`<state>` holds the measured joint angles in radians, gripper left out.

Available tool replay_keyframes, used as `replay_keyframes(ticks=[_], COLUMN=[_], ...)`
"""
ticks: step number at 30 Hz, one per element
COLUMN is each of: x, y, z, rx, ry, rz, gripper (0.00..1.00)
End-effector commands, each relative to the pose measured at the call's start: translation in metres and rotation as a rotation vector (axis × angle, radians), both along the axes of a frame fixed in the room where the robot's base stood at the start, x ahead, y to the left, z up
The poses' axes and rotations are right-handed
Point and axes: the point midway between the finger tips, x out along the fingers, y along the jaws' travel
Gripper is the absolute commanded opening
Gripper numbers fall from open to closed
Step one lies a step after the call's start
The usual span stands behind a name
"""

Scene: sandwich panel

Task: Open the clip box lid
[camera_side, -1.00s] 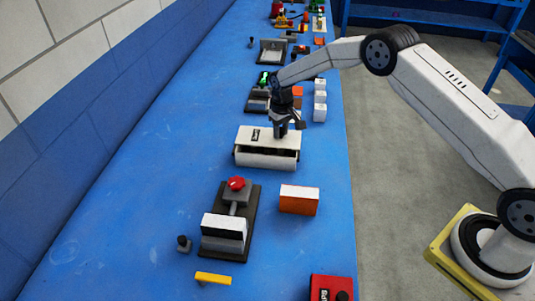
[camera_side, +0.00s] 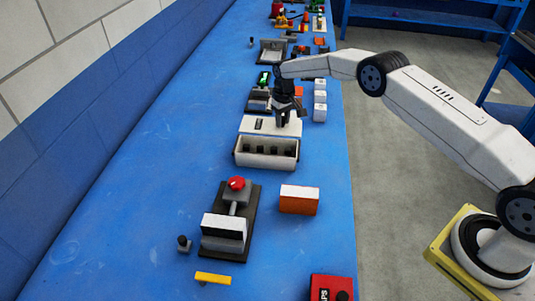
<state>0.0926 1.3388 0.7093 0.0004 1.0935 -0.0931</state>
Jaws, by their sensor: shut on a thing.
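The clip box (camera_side: 266,163) is a white box on the blue table, in the middle of the view. Its white lid (camera_side: 256,126) is raised and tilted back at the far side. The dark inside of the box shows, with several dark shapes in it. My gripper (camera_side: 282,122) is above the far right part of the box, pointing down, shut on the lid. The fingertips are small and partly hidden against the lid.
An orange and white block (camera_side: 299,200) and a black fixture with a red knob (camera_side: 236,184) stand nearer. Other fixtures line the table's far end. The table left of the box is clear.

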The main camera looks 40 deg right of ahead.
Motion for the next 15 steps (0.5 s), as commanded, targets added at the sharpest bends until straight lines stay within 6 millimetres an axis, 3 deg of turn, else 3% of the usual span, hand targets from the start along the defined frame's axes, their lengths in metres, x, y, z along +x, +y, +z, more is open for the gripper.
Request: replay_keyframes(ticks=[5, 6, 9, 15], x=[0.0018, 0.0017, 0.0013, 0.0005], y=[0.0013, 0.0012, 0.0010, 0.0002], z=[0.0014, 0.0015, 0.0012, 0.0006], rx=[0.001, 0.001, 0.001, 0.000], ry=[-0.008, -0.008, -0.006, -0.003], rz=[0.001, 0.001, 0.001, 0.000], gripper=[0.00, 0.43, 0.69, 0.69])
